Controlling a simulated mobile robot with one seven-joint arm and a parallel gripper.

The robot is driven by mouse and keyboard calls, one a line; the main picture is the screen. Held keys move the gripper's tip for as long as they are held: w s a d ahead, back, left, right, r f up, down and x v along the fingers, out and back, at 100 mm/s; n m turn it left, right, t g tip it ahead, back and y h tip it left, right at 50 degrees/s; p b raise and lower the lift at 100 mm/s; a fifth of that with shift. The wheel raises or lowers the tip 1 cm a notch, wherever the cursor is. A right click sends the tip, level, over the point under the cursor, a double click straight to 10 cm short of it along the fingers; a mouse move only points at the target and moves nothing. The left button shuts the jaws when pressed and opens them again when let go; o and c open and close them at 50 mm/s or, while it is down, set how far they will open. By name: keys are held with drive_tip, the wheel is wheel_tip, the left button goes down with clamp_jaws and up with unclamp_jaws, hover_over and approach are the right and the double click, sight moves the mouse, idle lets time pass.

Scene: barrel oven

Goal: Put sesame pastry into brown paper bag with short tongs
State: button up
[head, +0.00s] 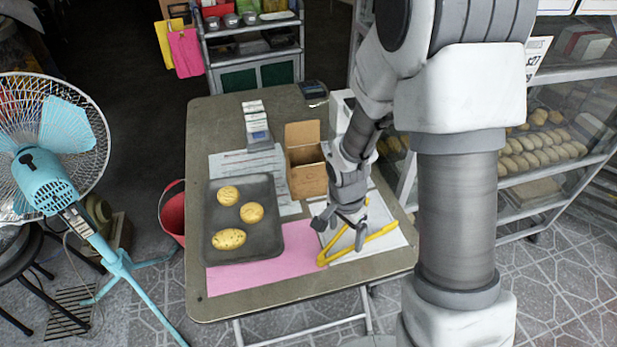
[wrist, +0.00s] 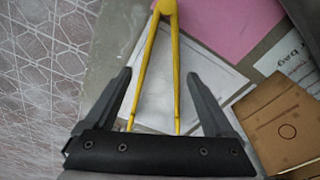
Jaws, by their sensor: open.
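Yellow short tongs (head: 377,234) lie on a white sheet at the table's right front. My gripper (head: 340,233) is over them, open. In the wrist view, the tongs (wrist: 174,62) run between the spread fingers of my gripper (wrist: 158,73), with a gap on each side. Their joined end points away from my gripper's palm. Three round pastries lie on a dark tray (head: 263,187); the front one (head: 228,239) looks speckled, perhaps with sesame. The open brown paper bag (head: 307,181) stands upright right of the tray; brown surface, likely the bag (wrist: 283,118), shows in the wrist view.
A pink sheet (head: 240,278) lies under the tray's front. A small stack (head: 255,122) stands behind the tray, and a dark device (head: 314,91) sits at the back edge. A teal fan (head: 48,180) stands left, a glass display shelf (head: 560,140) right. The table's left back is clear.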

drive_tip(key=shift+w+d+f+b, duration=0.1)
drive_tip(key=shift+f+b, duration=0.7)
drive_tip(key=shift+f, duration=0.5)
drive_tip(key=c, duration=0.7)
drive_tip(key=shift+r, duration=0.1)
wheel_tip(320, 180, up, 12)
drive_tip(key=p, duration=0.8)
drive_tip(key=shift+p, duration=0.4)
